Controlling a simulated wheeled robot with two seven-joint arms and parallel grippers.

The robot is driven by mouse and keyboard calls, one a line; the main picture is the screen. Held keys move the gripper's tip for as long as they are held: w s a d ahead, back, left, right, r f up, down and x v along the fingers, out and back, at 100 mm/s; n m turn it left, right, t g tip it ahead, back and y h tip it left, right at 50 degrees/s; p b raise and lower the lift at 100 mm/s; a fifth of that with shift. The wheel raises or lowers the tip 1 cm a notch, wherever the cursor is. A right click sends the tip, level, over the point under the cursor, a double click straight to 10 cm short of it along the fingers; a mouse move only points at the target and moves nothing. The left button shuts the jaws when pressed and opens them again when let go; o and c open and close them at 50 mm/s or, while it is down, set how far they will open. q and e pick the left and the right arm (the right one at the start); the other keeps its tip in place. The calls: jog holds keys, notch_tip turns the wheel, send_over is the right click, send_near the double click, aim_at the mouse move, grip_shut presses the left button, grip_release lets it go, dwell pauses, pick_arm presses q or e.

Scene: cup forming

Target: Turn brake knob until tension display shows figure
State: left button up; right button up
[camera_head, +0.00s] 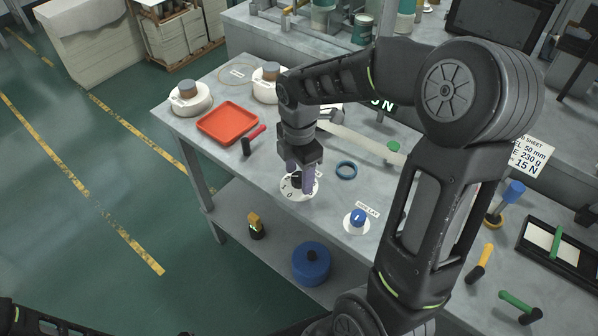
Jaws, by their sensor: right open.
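The brake knob (297,179) is a dark knob on a round white dial (286,193) with black marks, on the grey table. My right gripper (300,181) points down over it with its fingers apart, one on each side of the knob. Whether the fingers touch the knob cannot be told. The tension display (386,106) is mostly hidden behind my right arm; only a green "N" shows. A paper sheet (530,155) at the right reads "50 mm", "230 g" and "15 N". My left gripper is not in view.
A red tray (228,123) and white rolls (190,98) lie at the left. Hand tools (480,262) lie at the right.

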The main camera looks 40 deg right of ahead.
grip_shut()
dwell(0.6)
